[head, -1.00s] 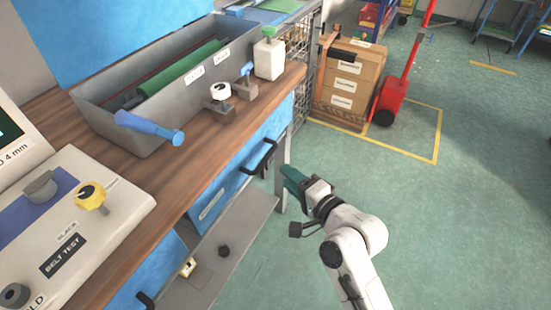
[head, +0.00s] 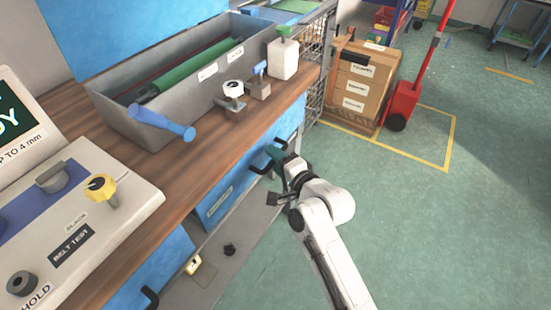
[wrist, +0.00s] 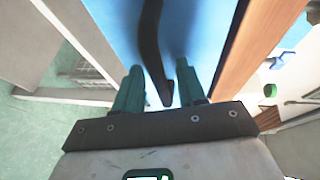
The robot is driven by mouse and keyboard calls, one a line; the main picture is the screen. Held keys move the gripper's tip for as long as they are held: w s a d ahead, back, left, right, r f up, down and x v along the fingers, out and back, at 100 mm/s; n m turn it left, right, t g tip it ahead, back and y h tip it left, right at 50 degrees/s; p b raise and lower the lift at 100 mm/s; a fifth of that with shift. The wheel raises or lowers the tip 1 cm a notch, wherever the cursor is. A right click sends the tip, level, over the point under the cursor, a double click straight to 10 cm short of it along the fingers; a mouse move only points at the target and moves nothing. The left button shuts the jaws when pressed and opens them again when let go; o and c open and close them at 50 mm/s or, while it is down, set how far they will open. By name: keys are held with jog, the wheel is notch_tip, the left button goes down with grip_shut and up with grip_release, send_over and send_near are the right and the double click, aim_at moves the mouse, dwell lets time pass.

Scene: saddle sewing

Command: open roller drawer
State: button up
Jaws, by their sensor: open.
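The blue drawer front (head: 228,186) with a white label sits under the wooden bench top. Its black bar handle (head: 257,167) is partly covered by my gripper in the head view. My gripper (head: 275,154) is open at the right end of the handle. In the wrist view the two green fingers (wrist: 158,68) stand apart, with the dark handle (wrist: 151,45) running between them and the blue front behind. I cannot tell whether either finger touches the handle. The drawer looks closed.
A grey trough (head: 170,115) with a green roller stands on the bench, beside knobs and a white bottle (head: 284,58). A lower grey shelf (head: 245,240) lies under the drawer. Cardboard boxes (head: 362,85) stand at the back.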

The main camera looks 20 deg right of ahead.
jog(key=shift+c, duration=0.2)
grip_shut()
